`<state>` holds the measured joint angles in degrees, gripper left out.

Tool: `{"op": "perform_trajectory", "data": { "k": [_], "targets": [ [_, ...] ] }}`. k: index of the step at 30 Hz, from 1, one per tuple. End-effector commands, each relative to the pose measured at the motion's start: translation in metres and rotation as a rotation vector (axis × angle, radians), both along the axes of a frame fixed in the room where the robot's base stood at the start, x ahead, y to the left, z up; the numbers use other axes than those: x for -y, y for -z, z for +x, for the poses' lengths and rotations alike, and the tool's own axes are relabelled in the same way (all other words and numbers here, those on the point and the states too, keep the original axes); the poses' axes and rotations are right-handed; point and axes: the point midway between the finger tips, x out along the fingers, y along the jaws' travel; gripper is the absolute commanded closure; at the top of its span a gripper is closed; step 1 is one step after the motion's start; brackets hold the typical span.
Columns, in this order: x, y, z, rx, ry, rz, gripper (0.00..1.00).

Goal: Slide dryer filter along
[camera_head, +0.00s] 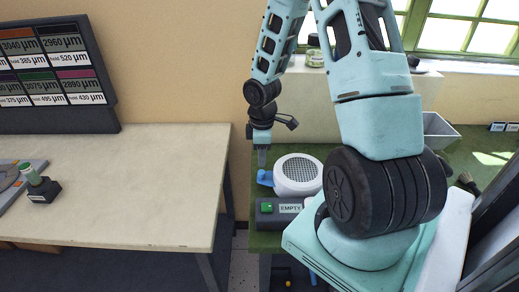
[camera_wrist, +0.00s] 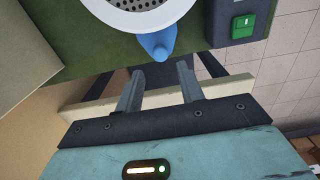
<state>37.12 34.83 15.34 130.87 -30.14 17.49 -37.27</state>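The dryer filter appears to be the round white piece with a grey mesh top (camera_head: 299,169). It sits on the green bench (camera_head: 240,190), and a blue handle (camera_head: 265,178) sticks out at its left. In the wrist view the perforated white rim (camera_wrist: 150,18) is cut off by the top edge, and the blue handle (camera_wrist: 158,43) points toward my fingers. My gripper (camera_head: 262,160) points down by the handle. In the wrist view my gripper (camera_wrist: 158,73) is open and empty, its fingertips just short of the handle; I cannot tell whether they touch it.
A dark box with a green button and an "EMPTY" label (camera_head: 288,208) stands in front of the filter; its button (camera_wrist: 240,24) also shows in the wrist view. A pale table (camera_head: 120,190) is at the left, with a gap before the bench. A grey tray (camera_head: 438,130) stands at the right.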

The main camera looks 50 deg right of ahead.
Motion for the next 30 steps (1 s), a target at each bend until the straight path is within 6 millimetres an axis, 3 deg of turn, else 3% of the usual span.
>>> {"op": "perform_trajectory", "data": {
  "k": [16,20,30],
  "targets": [
    [0.0,0.077,-0.001,-0.001,0.002,0.001,0.62],
    [-0.001,0.067,0.0,-0.001,0.001,0.001,0.95],
    [-0.004,0.066,0.004,0.001,-0.001,-0.001,0.96]
  ]
}}
